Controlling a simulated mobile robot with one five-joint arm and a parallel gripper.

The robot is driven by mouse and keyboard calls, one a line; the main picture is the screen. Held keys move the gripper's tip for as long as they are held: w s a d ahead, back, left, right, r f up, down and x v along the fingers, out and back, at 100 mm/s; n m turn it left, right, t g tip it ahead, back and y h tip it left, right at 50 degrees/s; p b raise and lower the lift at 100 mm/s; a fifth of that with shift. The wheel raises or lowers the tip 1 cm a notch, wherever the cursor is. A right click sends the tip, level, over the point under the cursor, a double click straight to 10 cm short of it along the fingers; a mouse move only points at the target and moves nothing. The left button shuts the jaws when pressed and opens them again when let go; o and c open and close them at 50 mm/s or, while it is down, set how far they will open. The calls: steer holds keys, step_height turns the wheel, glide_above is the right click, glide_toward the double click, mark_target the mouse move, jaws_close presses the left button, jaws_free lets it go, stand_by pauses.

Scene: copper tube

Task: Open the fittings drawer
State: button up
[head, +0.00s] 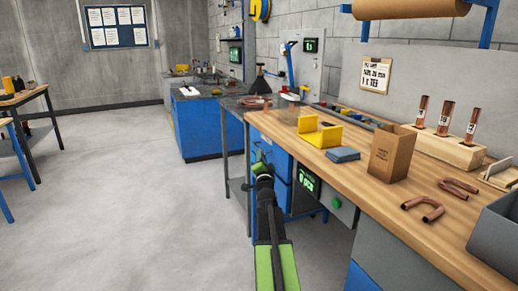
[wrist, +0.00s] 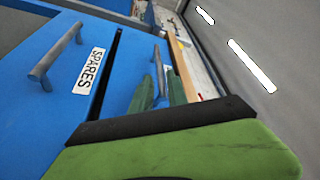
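In the wrist view a blue drawer front (wrist: 122,85) with a grey bar handle (wrist: 159,72) lies ahead of my gripper (wrist: 160,92). Its label is not visible, so I cannot tell if it is the fittings drawer. The gripper's two green fingers stand apart, one on each side of the handle; contact is unclear. A blue drawer marked SPARES (wrist: 88,72) with its own handle (wrist: 55,54) is at the left, and both drawers look shut. In the head view my gripper (head: 259,160) is at the blue drawer cabinet (head: 279,165) under the wooden bench.
The wooden bench top (head: 345,185) overhangs the cabinet and carries a yellow holder (head: 319,136), a cardboard box (head: 391,154) and copper bends (head: 424,208). A metal side table (head: 236,103) stands just beyond the cabinet. The grey floor (head: 130,190) on the left is clear.

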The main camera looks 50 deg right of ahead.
steer(key=x, duration=0.5)
steer(key=shift+w+d+r+p, duration=0.1)
steer(key=shift+w+d+p, duration=0.1)
steer(key=shift+p, duration=0.2)
steer(key=shift+c, duration=0.4)
jaws_close()
stand_by(0.5)
